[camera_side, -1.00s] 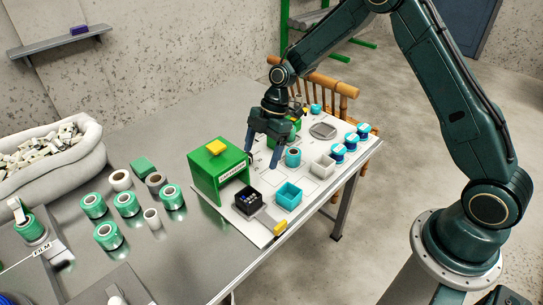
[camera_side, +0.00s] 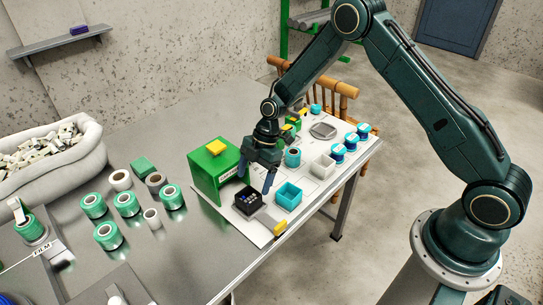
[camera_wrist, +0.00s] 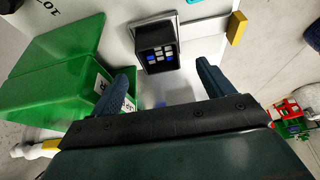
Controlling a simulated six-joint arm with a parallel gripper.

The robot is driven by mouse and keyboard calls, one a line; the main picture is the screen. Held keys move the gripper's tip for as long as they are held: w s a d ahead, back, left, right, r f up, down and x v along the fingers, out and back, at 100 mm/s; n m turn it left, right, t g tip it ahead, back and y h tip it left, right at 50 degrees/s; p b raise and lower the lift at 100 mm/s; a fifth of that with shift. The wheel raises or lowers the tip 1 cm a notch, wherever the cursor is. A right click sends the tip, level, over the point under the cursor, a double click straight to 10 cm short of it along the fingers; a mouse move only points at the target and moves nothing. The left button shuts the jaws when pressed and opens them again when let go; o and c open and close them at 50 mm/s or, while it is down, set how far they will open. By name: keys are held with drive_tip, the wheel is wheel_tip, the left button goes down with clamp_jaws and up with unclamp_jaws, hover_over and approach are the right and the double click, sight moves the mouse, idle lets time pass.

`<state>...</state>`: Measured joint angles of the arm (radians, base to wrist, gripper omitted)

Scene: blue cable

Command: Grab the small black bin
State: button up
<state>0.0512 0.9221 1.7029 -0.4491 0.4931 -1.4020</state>
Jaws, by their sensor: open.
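The small black bin (camera_side: 248,200) stands on the white board near its front edge, with small blue and white pieces inside. It also shows in the wrist view (camera_wrist: 157,48), ahead of my jaws. My gripper (camera_side: 255,183) points down with its fingers spread, above and just behind the bin in the side view. In the wrist view my gripper (camera_wrist: 163,78) is open and empty, its two fingers on either side below the bin. I cannot tell the exact height gap.
A green box (camera_side: 217,175) with a yellow top stands close left of the bin. A cyan bin (camera_side: 288,195) is close on its right. A grey piece with a yellow end (camera_side: 279,227) lies in front. A white bin (camera_side: 323,167) stands farther right.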

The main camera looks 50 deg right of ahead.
sight(248, 195)
drive_tip(key=shift+a+f, duration=0.3)
drive_tip(key=shift+f, duration=0.35)
drive_tip(key=shift+x, duration=2.6)
drive_tip(key=shift+a, duration=0.1)
drive_tip(key=c, duration=1.1)
drive_tip(key=shift+r, duration=0.2)
wheel_tip(248, 195, up, 20)
